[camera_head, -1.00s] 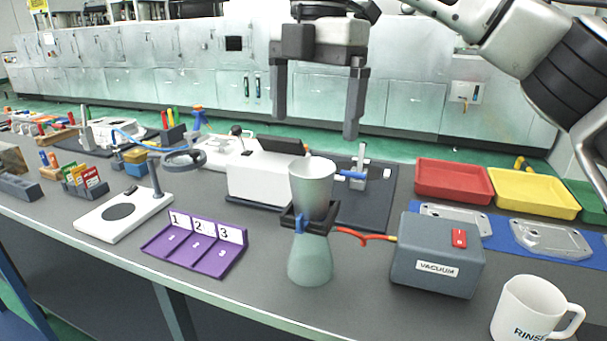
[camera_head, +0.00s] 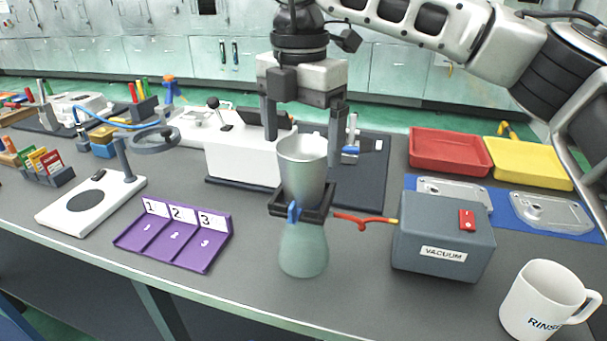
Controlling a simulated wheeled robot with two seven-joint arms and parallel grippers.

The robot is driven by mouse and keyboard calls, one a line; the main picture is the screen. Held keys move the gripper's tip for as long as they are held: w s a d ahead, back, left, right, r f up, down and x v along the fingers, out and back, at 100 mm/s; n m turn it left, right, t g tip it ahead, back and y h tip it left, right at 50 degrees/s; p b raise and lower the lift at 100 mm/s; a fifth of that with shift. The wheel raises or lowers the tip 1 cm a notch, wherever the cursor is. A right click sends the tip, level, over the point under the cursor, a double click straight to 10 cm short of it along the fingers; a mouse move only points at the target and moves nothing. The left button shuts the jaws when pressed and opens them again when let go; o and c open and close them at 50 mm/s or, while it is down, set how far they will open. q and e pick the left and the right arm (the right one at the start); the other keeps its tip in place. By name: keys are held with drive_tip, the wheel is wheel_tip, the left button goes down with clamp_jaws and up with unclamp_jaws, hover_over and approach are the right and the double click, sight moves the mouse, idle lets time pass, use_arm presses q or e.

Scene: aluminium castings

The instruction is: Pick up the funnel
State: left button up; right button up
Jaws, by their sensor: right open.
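The funnel (camera_head: 302,170) is a grey, cup-like vessel standing upright in a dark square holder (camera_head: 322,205) on top of a pale green flask (camera_head: 304,248). My right gripper (camera_head: 303,148) points down over the funnel and is open. One finger shows left of the funnel's rim and the other right of it, with the tips at about rim height. I cannot tell whether either finger touches the funnel. My left gripper is not in view.
A red hose (camera_head: 364,221) runs from the flask to a grey vacuum box (camera_head: 443,238). A white machine (camera_head: 240,155) stands close behind left. A purple numbered rack (camera_head: 175,238) is at left, a white mug (camera_head: 541,300) at front right. Red (camera_head: 450,153) and yellow (camera_head: 530,163) trays are behind right.

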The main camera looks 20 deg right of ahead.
sight(303, 163)
drive_tip(key=f, duration=0.4)
drive_tip(key=shift+s+d+f+p, duration=0.2)
drive_tip(key=shift+f+p, duration=0.1)
drive_tip(key=shift+f, duration=0.1)
drive_tip(key=c, duration=1.1)
drive_tip(key=shift+o, duration=0.2)
drive_tip(key=shift+r, duration=0.1)
